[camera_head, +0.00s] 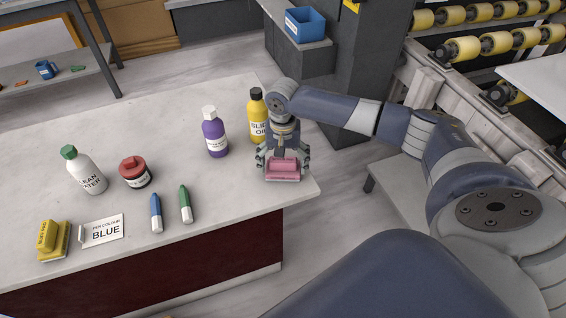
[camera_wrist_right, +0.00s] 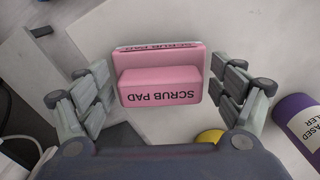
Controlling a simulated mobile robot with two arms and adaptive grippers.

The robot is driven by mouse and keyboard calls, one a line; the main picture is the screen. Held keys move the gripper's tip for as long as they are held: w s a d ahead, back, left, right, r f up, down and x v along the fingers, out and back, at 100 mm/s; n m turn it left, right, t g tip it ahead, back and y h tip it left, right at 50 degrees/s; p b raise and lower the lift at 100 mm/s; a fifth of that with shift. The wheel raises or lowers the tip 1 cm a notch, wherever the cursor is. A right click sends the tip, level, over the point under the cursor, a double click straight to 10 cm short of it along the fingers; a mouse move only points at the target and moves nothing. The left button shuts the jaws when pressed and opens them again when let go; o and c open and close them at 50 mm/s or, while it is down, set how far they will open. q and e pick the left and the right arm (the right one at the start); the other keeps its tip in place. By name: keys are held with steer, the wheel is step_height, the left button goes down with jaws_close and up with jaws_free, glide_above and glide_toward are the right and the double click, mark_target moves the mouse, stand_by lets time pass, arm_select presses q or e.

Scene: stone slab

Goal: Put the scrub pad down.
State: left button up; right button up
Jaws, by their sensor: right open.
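The pink scrub pad (camera_head: 283,172) is at the right end of the stone slab (camera_head: 240,200), near its front right corner. In the wrist view the pad (camera_wrist_right: 160,86) shows its raised grip with the words SCRUB PAD, and it seems to rest on the slab. My right gripper (camera_head: 283,162) is over the pad, pointing down. In the wrist view its fingers are spread on both sides of the pad, with gaps between them and it. My left gripper is not in view.
A yellow oil bottle (camera_head: 257,115) stands close behind the right gripper, and a purple bottle (camera_head: 215,132) to its left. Green (camera_head: 185,204) and blue (camera_head: 156,213) pens, a card (camera_head: 102,231), a yellow pad (camera_head: 52,240), a red-lidded jar (camera_head: 135,172) and a white bottle (camera_head: 85,170) are further left.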

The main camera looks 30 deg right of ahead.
mark_target(283, 161)
step_height(283, 161, up, 12)
steer(key=shift+r, duration=0.15)
stand_by(0.5)
stand_by(0.3)
